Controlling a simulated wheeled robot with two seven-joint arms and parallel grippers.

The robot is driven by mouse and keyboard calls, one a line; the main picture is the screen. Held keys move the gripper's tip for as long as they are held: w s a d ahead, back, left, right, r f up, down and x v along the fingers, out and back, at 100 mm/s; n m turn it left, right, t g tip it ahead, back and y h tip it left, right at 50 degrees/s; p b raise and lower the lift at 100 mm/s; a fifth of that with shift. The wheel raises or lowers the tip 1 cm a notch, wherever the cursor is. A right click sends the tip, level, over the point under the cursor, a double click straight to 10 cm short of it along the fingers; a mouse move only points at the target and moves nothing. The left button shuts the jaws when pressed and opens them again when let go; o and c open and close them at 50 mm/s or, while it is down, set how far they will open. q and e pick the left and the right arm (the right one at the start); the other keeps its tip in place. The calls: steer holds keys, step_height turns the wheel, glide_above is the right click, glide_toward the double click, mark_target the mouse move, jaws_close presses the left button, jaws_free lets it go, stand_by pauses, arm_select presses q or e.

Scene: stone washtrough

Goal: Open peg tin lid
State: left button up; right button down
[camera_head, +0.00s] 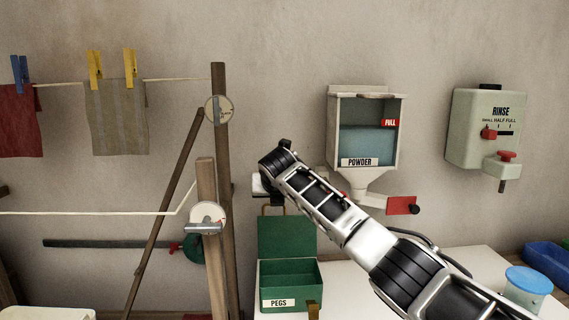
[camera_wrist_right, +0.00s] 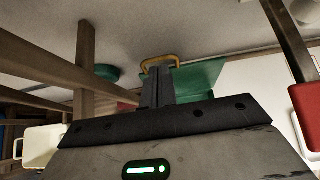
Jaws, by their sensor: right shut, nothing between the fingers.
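The green peg tin (camera_head: 291,299), labelled PEGS, stands on the white surface at the bottom middle of the head view. Its green lid (camera_head: 286,237) stands upright at the back, so the tin is open and its inside shows. The lid also shows in the right wrist view (camera_wrist_right: 200,78), with a brass loop handle (camera_wrist_right: 160,61) at its edge. My right gripper (camera_wrist_right: 157,78) is shut and empty, its fingertips close to the loop in that picture; whether they touch cannot be told. In the head view it is above the lid, partly hidden by its own wrist. My left gripper is not in view.
A powder dispenser (camera_head: 366,130) with a red lever (camera_head: 402,205) hangs behind my right arm. A rinse dispenser (camera_head: 492,128) is farther right. Wooden posts (camera_head: 211,235) with pulleys stand left of the tin. A blue-lidded jar (camera_head: 527,287) is at the right.

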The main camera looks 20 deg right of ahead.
steer(key=w+r, duration=0.3)
steer(key=r, duration=0.5)
steer(key=shift+d+r, duration=0.15)
steer(key=shift+d, duration=0.15)
steer(key=shift+w, duration=0.1)
